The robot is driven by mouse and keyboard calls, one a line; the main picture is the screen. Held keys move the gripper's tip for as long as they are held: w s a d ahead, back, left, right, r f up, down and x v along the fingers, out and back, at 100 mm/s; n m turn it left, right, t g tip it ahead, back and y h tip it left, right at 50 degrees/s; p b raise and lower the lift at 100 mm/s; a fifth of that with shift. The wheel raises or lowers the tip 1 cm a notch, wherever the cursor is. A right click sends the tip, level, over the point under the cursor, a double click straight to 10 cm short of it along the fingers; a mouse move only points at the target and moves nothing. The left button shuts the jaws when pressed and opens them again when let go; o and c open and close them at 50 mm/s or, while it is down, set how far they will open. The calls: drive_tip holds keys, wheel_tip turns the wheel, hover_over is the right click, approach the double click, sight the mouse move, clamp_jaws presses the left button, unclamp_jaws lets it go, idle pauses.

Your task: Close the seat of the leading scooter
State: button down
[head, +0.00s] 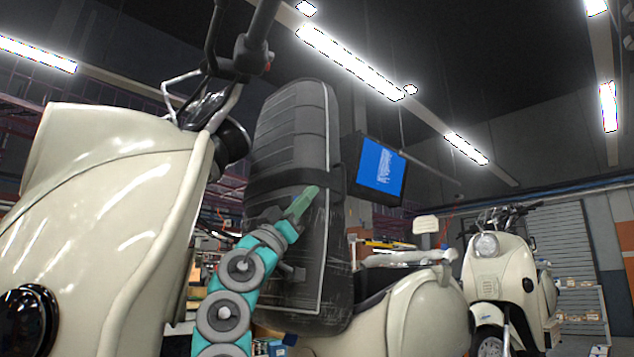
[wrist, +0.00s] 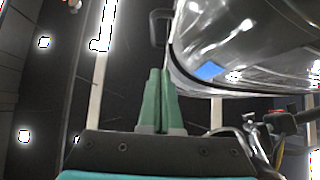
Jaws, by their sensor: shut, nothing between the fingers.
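The near cream scooter (head: 400,315) has its black ribbed seat (head: 290,125) standing upright, raised from the body, with a dark strap across it. My gripper (head: 314,190) has its green fingers in front of the seat at mid-height, near its right edge. I cannot tell whether they touch it. In the wrist view the green fingers (wrist: 161,72) are pressed together with nothing between them. A glossy dark curved surface, which looks like the seat (wrist: 230,45), fills the upper right there, just right of the fingertips.
The handlebar (head: 245,55) rises left of the seat, and the cream front shield (head: 110,220) fills the left side. A second cream scooter (head: 500,270) stands behind at the right. A blue screen (head: 380,168) hangs beyond the seat. The air above the near scooter's rear is clear.

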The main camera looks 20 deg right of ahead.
sight(329, 170)
drive_tip(key=p+x, duration=0.4)
drive_tip(key=x, duration=0.4)
drive_tip(key=shift+s+r, duration=0.15)
drive_tip(key=shift+r, duration=0.15)
drive_tip(key=shift+w+d+r+p, duration=0.3)
drive_tip(key=shift+d+r+p, duration=0.1)
drive_tip(key=shift+d+p, duration=0.15)
